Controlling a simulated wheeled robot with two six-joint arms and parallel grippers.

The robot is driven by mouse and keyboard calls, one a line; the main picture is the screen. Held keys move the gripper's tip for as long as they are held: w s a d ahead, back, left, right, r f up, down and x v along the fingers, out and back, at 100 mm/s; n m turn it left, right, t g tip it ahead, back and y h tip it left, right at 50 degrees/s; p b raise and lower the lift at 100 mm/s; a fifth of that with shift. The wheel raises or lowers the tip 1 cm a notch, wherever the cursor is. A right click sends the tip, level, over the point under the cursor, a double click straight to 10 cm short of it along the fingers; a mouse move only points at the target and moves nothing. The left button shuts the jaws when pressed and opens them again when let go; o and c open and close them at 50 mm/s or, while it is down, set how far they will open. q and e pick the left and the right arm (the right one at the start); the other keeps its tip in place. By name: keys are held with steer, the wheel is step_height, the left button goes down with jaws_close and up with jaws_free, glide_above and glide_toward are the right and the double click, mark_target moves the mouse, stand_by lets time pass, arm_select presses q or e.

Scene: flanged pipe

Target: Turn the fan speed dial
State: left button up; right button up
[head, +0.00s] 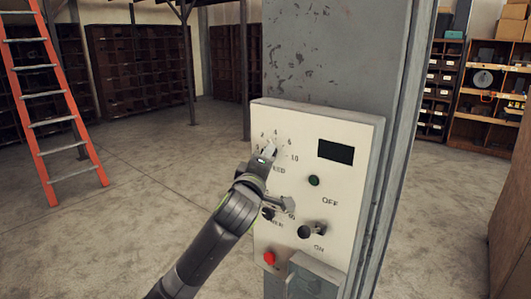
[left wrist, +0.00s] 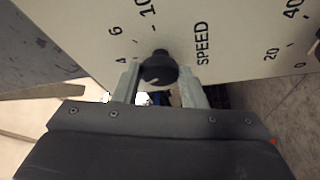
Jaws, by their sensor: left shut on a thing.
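The control panel (head: 345,190) is a cream plate on a grey column, with a numbered scale at its upper left. The fan speed dial (left wrist: 159,68) is a black round knob beside the word SPEED in the left wrist view. My left gripper (left wrist: 160,85) is shut on the dial, with one finger on each side of it. In the head view, my left gripper (head: 266,154) reaches the panel's upper left and hides most of the dial. My right gripper is not in view.
The panel also carries a dark display (head: 336,152), a green button (head: 314,180), an on/off switch (head: 308,231), a red button (head: 269,257) and a second dial (head: 268,213) near my arm. A ladder (head: 50,95) stands at the left.

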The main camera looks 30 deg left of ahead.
arm_select(q)
steer(key=shift+a+r+n+g+h+p, duration=0.15)
steer(key=shift+n+g+h+p, duration=0.45)
steer(key=shift+n+p, duration=0.95)
steer(key=shift+d+r+n+g+h+p, duration=0.2)
steer(key=shift+n+g+p, duration=0.65)
steer(key=shift+n, duration=1.35)
steer(key=shift+a+r+n+g+h+p, duration=0.25)
steer(key=shift+n+g+h+p, duration=0.35)
steer(key=shift+n+p, duration=0.95)
steer(key=shift+n+b, duration=0.3)
steer(key=shift+n, duration=0.1)
steer(key=shift+d, duration=0.1)
steer(key=o, duration=1)
steer(key=shift+w, duration=0.1)
